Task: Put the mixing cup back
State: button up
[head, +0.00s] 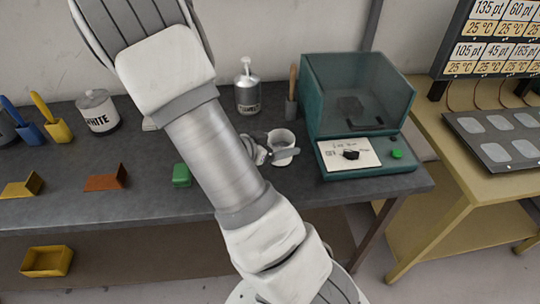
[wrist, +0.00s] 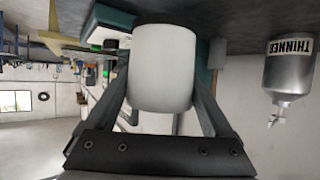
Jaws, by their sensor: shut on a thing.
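The white mixing cup (head: 284,142) is at the bench's right part, just left of the teal machine. My gripper (head: 268,152) is shut on it from the left side. In the wrist view, which is upside down, the cup (wrist: 163,70) sits between the two fingers of my gripper (wrist: 163,85). The cup looks upright. I cannot tell whether its base touches the bench. My arm hides part of the bench left of the cup.
The teal machine (head: 358,95) with a clear cover stands close right of the cup. A thinner bottle (head: 248,92) and a brown-handled tool in a grey holder (head: 291,105) stand behind it. A green block (head: 181,175) lies left of my arm. The bench (head: 345,190) is clear in front.

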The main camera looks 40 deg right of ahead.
jog(key=w+f, duration=0.1)
jog(key=w+a+f, duration=0.1)
jog(key=w, duration=0.1)
jog(key=shift+a, duration=0.1)
jog(key=shift+f+b, duration=0.4)
jog(key=shift+f, duration=1.65)
jog(key=shift+f, duration=0.2)
jog(key=o, duration=1.5)
jog(key=shift+r, duration=0.15)
